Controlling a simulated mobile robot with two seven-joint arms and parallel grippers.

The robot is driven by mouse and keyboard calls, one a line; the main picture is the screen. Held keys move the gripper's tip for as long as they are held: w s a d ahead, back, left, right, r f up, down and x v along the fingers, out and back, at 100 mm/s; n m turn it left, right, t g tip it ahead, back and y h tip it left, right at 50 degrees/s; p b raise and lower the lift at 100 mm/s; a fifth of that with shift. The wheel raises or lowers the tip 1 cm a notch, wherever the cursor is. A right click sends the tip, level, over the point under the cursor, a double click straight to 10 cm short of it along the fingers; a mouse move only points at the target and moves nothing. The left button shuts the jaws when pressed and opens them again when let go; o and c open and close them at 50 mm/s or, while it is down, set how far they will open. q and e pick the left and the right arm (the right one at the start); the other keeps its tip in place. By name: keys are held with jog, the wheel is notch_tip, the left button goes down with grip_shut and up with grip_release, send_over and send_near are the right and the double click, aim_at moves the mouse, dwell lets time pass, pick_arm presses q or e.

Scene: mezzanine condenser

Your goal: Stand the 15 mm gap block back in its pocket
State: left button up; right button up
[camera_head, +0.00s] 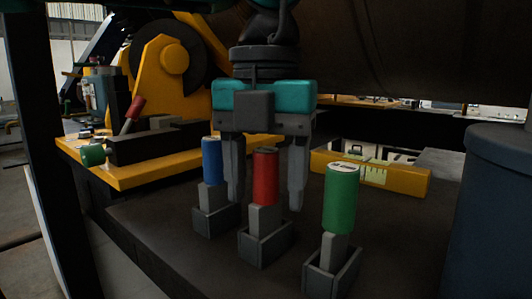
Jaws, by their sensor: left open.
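Three gap blocks with coloured round grips stand upright in grey pockets on a dark surface: blue (212,160), red (265,178) and green (341,198). Their pockets are the left one (216,221), the middle one (264,250) and the right one (331,281). The marks on the grip tops are too small to read, so I cannot tell which is 15 mm. My left gripper (266,204) points down and is open. In the picture its fingers are on either side of the red grip; I see no clear contact. My right gripper is not in view.
A yellow ledge (140,179) at left carries a dark holder (160,144), a leaning red-gripped piece (134,108) and a green-gripped piece (92,155). A yellow tray (405,181) lies behind the green block. A dark blue drum (492,215) stands at right.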

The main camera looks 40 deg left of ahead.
pick_arm(q)
notch_tip(320, 180, up, 12)
jog(key=shift+f+p, duration=0.25)
jog(key=shift+p, duration=0.8)
jog(key=shift+r, duration=0.7)
